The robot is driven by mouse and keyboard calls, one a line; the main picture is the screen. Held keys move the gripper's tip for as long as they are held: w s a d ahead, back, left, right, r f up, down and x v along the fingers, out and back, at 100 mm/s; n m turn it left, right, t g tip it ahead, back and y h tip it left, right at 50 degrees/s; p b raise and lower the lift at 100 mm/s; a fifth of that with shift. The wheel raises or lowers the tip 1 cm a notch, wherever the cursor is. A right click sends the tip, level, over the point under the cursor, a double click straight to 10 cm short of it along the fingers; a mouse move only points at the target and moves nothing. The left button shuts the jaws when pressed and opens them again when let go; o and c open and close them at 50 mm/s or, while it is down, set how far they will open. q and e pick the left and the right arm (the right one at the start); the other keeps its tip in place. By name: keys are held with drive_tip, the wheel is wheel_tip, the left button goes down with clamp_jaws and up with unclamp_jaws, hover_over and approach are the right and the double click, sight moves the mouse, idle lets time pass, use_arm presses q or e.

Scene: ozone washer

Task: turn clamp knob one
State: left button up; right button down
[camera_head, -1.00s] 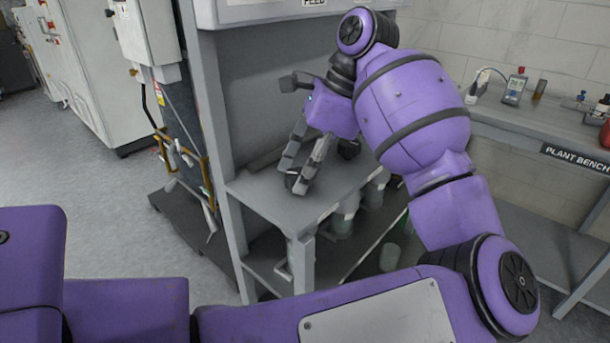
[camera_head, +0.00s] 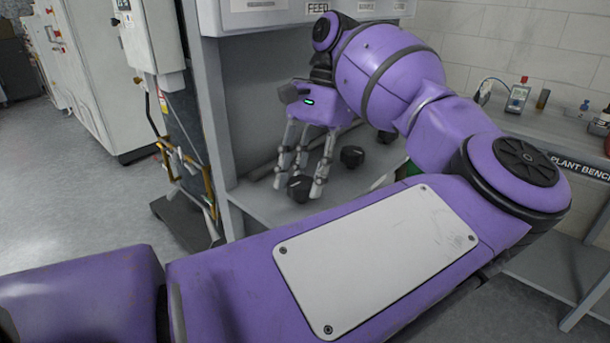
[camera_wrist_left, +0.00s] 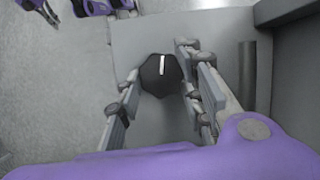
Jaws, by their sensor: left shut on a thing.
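A dark faceted clamp knob (camera_head: 300,188) sits on the grey shelf (camera_head: 262,206) of the washer frame. My left gripper (camera_head: 306,190) points down over it, with its grey fingers on either side, shut on the knob. In the left wrist view the same knob (camera_wrist_left: 161,75) shows from above, with a white mark line running nearly up and down, between the fingers (camera_wrist_left: 160,95). A second dark knob (camera_head: 352,156) stands farther back to the right, clear of the fingers.
A grey upright post (camera_head: 212,100) stands left of the shelf. A dark bar (camera_wrist_left: 247,80) lies right of the fingers in the left wrist view. The plant bench (camera_head: 560,140) with small instruments is at the right. Open floor (camera_head: 80,200) lies to the left.

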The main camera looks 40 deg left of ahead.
use_arm(q)
drive_tip(key=shift+s+f+n+h, duration=0.15)
drive_tip(key=shift+n+h, duration=0.25)
drive_tip(key=shift+n, duration=0.3)
use_arm(e)
drive_tip(key=shift+r, duration=0.1)
drive_tip(key=shift+w, duration=0.1)
drive_tip(key=shift+w+a, duration=0.1)
drive_tip(key=shift+w, duration=0.3)
use_arm(q)
drive_tip(key=o, duration=0.9)
drive_tip(key=shift+d, duration=0.1)
drive_tip(key=shift+o, duration=0.8)
use_arm(e)
drive_tip(key=shift+s+d, duration=0.2)
drive_tip(key=shift+s, duration=0.2)
